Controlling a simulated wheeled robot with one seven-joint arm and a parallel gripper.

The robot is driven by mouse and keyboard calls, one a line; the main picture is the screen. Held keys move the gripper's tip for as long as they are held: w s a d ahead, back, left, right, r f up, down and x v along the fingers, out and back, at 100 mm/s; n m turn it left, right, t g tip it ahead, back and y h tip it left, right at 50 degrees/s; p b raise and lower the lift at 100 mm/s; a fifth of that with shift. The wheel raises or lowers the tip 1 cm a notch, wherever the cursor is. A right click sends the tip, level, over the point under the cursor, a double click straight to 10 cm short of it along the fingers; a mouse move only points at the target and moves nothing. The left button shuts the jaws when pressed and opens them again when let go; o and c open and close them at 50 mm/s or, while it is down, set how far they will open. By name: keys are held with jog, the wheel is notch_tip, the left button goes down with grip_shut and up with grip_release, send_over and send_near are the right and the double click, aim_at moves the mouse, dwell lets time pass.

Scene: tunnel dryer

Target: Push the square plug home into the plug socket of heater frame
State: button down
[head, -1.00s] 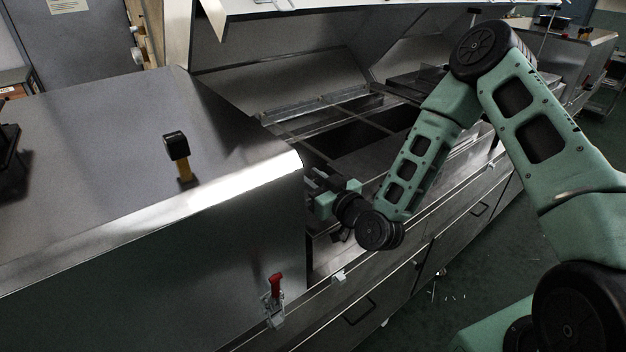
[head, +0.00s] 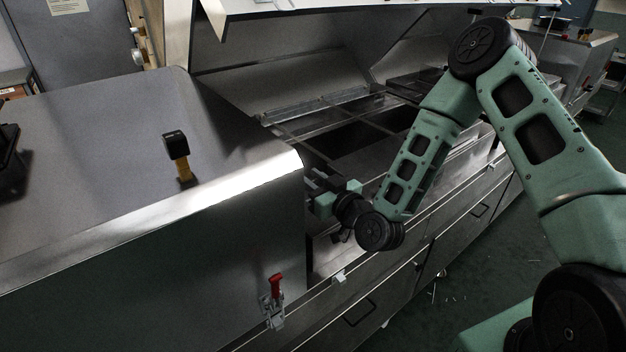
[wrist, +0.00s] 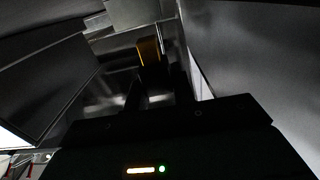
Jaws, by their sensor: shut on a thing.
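My gripper (head: 322,194) reaches into the open dryer, just right of the edge of the large metal housing, and its fingertips are mostly hidden behind that edge in the head view. In the wrist view my gripper (wrist: 160,88) has its two dark fingers shut on an orange-yellow piece (wrist: 149,51), which I take to be the square plug. The view there is dark, and the plug's far end is hard to make out. I cannot tell the socket or the heater frame apart from the dark metal around, nor whether the plug touches the socket.
The metal housing (head: 190,200) stands close on the left of my gripper. A black-headed, yellow-handled tool (head: 177,155) is on its top. A red-handled toggle clamp (head: 274,300) is on its front. Metal walls (wrist: 235,50) close in around the gripper.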

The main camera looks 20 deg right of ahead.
jog(key=shift+f+b, duration=1.45)
jog(key=shift+f, duration=0.05)
jog(key=c, duration=1.1)
grip_release()
jog(key=shift+s, duration=0.15)
jog(key=b+v, duration=0.1)
jog(key=v, duration=0.4)
jog(key=shift+s+d+f+b, duration=0.1)
jog(key=shift+s+d+b, duration=0.05)
jog(key=shift+b, duration=0.25)
jog(key=p+v, duration=1)
jog(key=v, duration=0.1)
jog(key=shift+s+r+p, duration=0.2)
jog(key=shift+s+p, duration=0.15)
jog(key=shift+p, duration=0.05)
